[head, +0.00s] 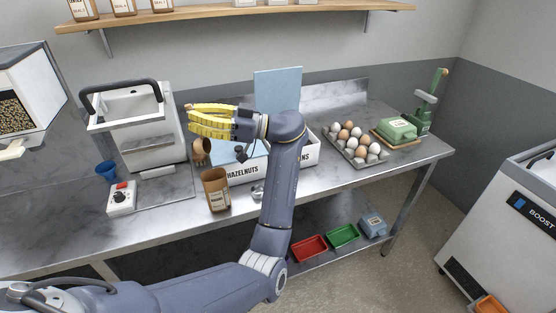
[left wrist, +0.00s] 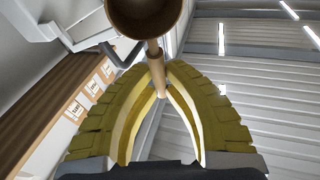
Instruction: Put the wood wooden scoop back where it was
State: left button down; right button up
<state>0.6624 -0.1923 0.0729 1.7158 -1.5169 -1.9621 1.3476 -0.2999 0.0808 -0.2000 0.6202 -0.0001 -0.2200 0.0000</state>
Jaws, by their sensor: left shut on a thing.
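The wooden scoop (head: 201,152) is held above the counter, its brown bowl hanging below my left gripper (head: 192,121). In the left wrist view the round bowl (left wrist: 145,14) is at the top, and the pale handle runs down between the yellow fingers (left wrist: 157,75). My left gripper is shut on the handle. A white bin labelled HAZELNUTS (head: 243,174) stands below and right of the scoop, and a second white bin (head: 306,157) stands to its right. My arm hides part of both bins. My right gripper is not in view.
An open brown bag (head: 216,191) stands in front of the hazelnut bin. A blue cup (head: 106,170) and a white switch box (head: 121,198) are at left. A white machine (head: 135,130) stands behind. An egg tray (head: 354,143) is at right. A shelf (head: 230,17) hangs above.

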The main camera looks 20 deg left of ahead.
pick_arm(q)
jog(key=shift+d+r+h, duration=0.1)
jog(key=shift+r+h, duration=0.3)
jog(key=shift+r, duration=0.1)
jog(key=shift+w+d+r+t+h, duration=0.1)
jog(key=shift+w+r+t+h, duration=0.15)
jog(key=shift+r, duration=0.3)
jog(key=shift+w+d+r+t+h, duration=0.15)
jog(key=shift+r+h, duration=0.2)
jog(key=shift+r, duration=0.2)
jog(key=w+f+m+t+h, duration=0.2)
jog(key=w+m+t, duration=0.35)
jog(key=w, duration=0.55)
jog(key=m+t+h, duration=0.8)
jog(key=m+h, duration=0.7)
jog(key=m, duration=0.6)
send_over(325, 169)
jog(key=s, duration=0.2)
notch_tip(325, 169, down, 9)
jog(key=shift+m+g, duration=0.55)
jog(key=shift+g, duration=0.2)
notch_tip(325, 169, down, 20)
jog(key=shift+f, duration=0.1)
